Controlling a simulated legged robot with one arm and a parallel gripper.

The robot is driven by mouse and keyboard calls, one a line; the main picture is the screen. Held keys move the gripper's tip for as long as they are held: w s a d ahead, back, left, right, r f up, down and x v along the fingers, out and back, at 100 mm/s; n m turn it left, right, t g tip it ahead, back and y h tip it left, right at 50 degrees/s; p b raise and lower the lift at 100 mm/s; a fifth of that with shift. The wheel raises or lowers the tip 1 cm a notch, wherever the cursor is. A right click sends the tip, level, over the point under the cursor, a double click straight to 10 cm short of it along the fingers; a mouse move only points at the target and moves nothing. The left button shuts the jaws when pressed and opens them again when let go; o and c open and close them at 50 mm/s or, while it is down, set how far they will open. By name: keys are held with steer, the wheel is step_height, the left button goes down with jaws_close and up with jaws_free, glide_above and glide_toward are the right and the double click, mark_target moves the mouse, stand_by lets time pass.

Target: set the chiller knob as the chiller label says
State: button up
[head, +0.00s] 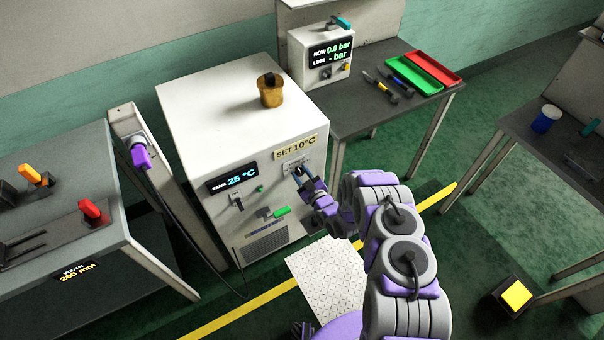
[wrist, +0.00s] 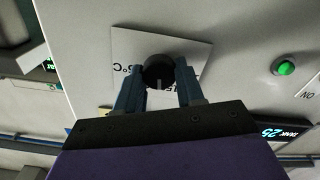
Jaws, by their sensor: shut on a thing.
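The chiller (head: 250,130) is a white cabinet at the centre of the head view. Its label (head: 296,147) reads "SET 10 °C". Its tank display (head: 233,178) reads 25 °C. The knob (wrist: 159,72) is a dark round dial with a light pointer line, on a pale scale plate (wrist: 190,48) in the wrist view, which is turned over. Most scale marks are hidden or too small to read. My gripper (wrist: 160,88) has its two blue fingers shut on the knob, one on each side. In the head view my gripper (head: 303,179) is at the chiller's front panel and hides the knob.
A green lamp (wrist: 285,68) sits beside the scale plate. A switch (head: 237,202) and a green-handled lever (head: 281,211) are lower on the front. A brass pot (head: 271,91) stands on top. A bench (head: 350,120) with trays stands behind at right.

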steer(key=n, duration=0.6)
steer(key=shift+s+f, duration=0.1)
steer(key=shift+f, duration=0.2)
steer(key=n, duration=0.5)
steer(key=shift+p, duration=0.35)
steer(key=shift+n, duration=0.3)
steer(key=o, duration=0.6)
steer(key=shift+o, duration=1.1)
steer(key=shift+w+f, duration=0.15)
steer(key=shift+w, duration=0.05)
steer(key=shift+o, duration=1.1)
steer(key=shift+a, duration=0.1)
steer(key=shift+s, duration=0.1)
